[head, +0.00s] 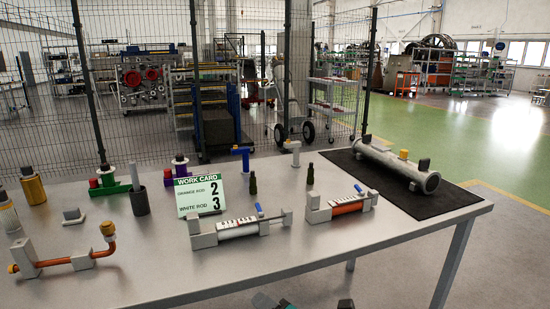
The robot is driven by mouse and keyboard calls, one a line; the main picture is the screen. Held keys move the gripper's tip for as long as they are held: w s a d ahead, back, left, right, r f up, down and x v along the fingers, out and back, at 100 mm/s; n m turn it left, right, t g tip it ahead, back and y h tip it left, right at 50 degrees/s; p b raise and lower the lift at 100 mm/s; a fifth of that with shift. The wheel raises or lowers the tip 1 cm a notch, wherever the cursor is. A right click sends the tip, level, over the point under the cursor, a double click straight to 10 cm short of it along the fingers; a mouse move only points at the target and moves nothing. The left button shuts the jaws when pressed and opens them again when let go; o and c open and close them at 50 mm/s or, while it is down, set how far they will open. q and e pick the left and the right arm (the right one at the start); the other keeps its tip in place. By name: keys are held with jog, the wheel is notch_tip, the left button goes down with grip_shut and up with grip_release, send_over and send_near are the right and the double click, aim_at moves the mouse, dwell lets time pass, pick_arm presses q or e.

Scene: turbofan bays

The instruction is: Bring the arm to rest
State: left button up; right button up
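At the bottom edge of the head view, two small dark pieces show, which look like the tops of my arms or grippers. The left one (272,301) is dark grey with a teal tint and sits in front of the table's near edge. The right one (345,303) is smaller and darker, just right of it. Both are cut off by the picture's edge, so the fingers and anything between them are hidden. Both are below and apart from the metal table (330,235). No gripper is seen touching anything on the table.
On the table stand a work card (200,196), two cylinder units (238,228) (341,205), a copper pipe on blocks (66,258), a dark cup (139,201) and dark bottles (253,183). A metal tube (390,160) lies on a black mat (440,197). A mesh fence stands behind.

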pick_arm(q)
jog(key=s+a+f+n+g+h, duration=0.1)
jog(key=s+f+n, duration=0.3)
jog(key=n, duration=0.6)
jog(key=s+a+f+n+g+h, duration=0.1)
jog(key=s+a+f+n+h, duration=0.2)
jog(key=s+n, duration=0.5)
jog(key=f+n, duration=0.1)
jog(key=n, duration=0.2)
jog(key=shift+s+a+f+p, duration=0.2)
jog(key=shift+s+a+p, duration=0.05)
jog(key=shift+a+p, duration=0.05)
pick_arm(e)
jog(key=s+d+f+m+h, duration=0.2)
jog(key=s+d+f+m, duration=0.6)
jog(key=m, duration=0.5)
jog(key=s+d+f+m+g+h, duration=0.1)
jog(key=s+d+f+m+h, duration=0.2)
jog(key=s+d+f+m, duration=0.5)
jog(key=d+f+m, duration=0.1)
jog(key=d+m, duration=0.1)
jog(key=m, duration=0.3)
jog(key=shift+d, duration=0.35)
